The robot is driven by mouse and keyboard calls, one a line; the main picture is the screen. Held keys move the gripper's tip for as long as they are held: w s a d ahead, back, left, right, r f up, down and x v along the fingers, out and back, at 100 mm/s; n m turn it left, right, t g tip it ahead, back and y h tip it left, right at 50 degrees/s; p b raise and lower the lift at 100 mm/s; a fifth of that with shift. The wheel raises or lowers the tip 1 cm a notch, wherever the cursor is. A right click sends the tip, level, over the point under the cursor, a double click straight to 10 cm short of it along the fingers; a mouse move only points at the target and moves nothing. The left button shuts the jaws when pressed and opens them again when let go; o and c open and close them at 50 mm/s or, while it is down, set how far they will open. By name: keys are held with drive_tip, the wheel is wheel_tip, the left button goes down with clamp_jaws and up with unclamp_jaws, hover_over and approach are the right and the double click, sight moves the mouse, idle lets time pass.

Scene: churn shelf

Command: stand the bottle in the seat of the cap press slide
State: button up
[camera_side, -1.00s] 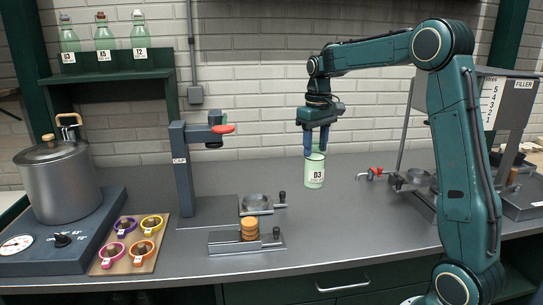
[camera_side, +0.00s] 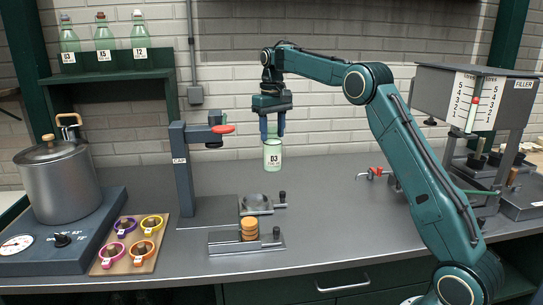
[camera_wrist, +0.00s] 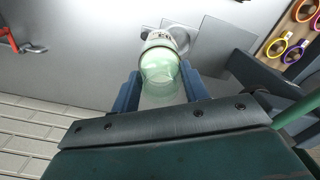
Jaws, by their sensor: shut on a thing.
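The green glass bottle labelled D3 (camera_side: 272,157) hangs upright in my gripper (camera_side: 272,130), above the counter. My gripper is shut on its upper part. In the wrist view the bottle (camera_wrist: 160,65) sits between the blue fingers of my gripper (camera_wrist: 160,92). The cap press (camera_side: 184,165), marked CAP, stands to the left with a red handle at its head. Its slide has a round seat (camera_side: 256,202), which is below and slightly left of the bottle, apart from it. In the wrist view the bottle partly covers the seat.
A board with coloured rings (camera_side: 130,243), a pot (camera_side: 60,185) on a heater and a shelf of bottles (camera_side: 108,62) are at left. The filler (camera_side: 478,97) stands at right. The counter's middle is clear.

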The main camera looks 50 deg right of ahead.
drive_tip(key=w+a+f, duration=0.2)
drive_tip(key=w+f, duration=0.3)
drive_tip(key=f, duration=0.1)
drive_tip(key=shift+a, duration=0.25)
idle(0.9)
drive_tip(key=shift+f, duration=0.15)
drive_tip(key=shift+f, duration=1.95)
drive_tip(key=shift+f, duration=1.25)
idle(1.0)
